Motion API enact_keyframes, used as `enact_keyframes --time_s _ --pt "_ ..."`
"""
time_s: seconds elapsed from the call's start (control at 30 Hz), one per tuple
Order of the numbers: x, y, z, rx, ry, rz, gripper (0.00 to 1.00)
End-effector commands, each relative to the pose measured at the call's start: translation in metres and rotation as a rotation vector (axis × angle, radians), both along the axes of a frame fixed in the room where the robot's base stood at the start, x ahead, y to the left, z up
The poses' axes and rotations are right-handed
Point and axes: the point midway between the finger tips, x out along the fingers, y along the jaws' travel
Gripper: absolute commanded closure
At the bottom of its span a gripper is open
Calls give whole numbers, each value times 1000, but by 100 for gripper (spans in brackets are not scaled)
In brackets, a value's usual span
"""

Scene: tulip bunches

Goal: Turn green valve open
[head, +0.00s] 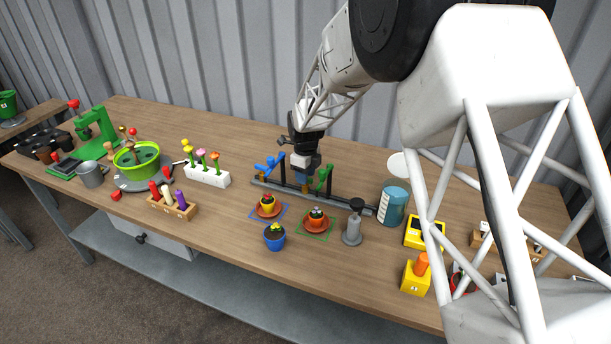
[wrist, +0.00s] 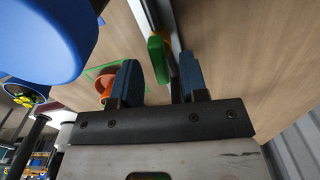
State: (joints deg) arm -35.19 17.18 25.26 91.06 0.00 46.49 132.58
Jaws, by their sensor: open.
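The green valve (head: 325,177) stands on a dark rail on the table, to the right of the blue valve (head: 272,164). My gripper (head: 304,181) points down between the two valves in the head view and partly covers the rail. In the wrist view my gripper (wrist: 160,76) is open, with one blue-grey finger on each side. The green valve handle (wrist: 158,50) lies just ahead of the gap between the fingertips, nearer the left finger. I cannot tell whether any finger touches it. A large blue shape (wrist: 40,40), likely the blue valve, is close at the upper left.
Two orange-saucered pots, one on a blue-outlined square (head: 268,207) and one on a green-outlined square (head: 316,222), stand in front of the rail.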

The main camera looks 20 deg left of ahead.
Motion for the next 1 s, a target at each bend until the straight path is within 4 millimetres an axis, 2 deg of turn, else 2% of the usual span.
enact_keyframes --time_s 0.53,0.7,1.0 --pt "0 0 62 1 -1 0 60" --pt "0 0 71 0 0 0 60" --pt "0 0 72 0 0 0 60"
